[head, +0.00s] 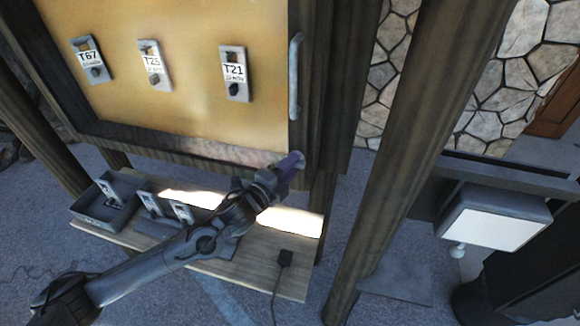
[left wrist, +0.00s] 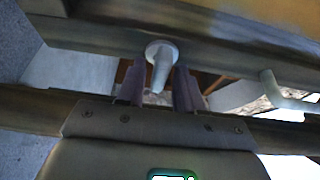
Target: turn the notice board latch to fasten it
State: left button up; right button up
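The notice board (head: 180,45) fills the upper left of the head view, with a tan panel in a dark wooden frame. Its latch (left wrist: 161,58), a grey round base with a tapered lever, is on the frame in the left wrist view; the lever points down in that picture. In the head view the latch is mostly hidden by my left gripper (head: 290,165) at the frame's lower right corner. In the left wrist view my left gripper (left wrist: 159,92) has its purple fingers apart, one on each side of the lever, with gaps visible. My right gripper is not in view.
Tags T67 (head: 91,58), T25 (head: 154,64) and T21 (head: 235,72) hang on the board. A grey handle (head: 295,77) is on its right edge. A grey tray (head: 92,210) and more tags lie on the wooden shelf (head: 262,276) below. A post (head: 400,150) stands right.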

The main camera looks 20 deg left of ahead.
pick_arm(q)
grip_shut()
jog(key=shift+f, duration=0.1)
jog(key=n+t+y+b, duration=0.1)
jog(key=n+y+b, duration=0.1)
jog(key=n, duration=0.5)
jog(key=n+t+y+b, duration=0.2)
jog(key=n, duration=0.5)
jog(key=n+t+y+b, duration=0.2)
jog(key=n+y, duration=0.1)
jog(key=n, duration=0.5)
jog(key=shift+d+f+b, duration=0.25)
jog(key=shift+d+b, duration=0.05)
jog(key=shift+n+y, duration=0.3)
jog(key=shift+n, duration=0.1)
jog(key=shift+o, duration=1)
grip_release()
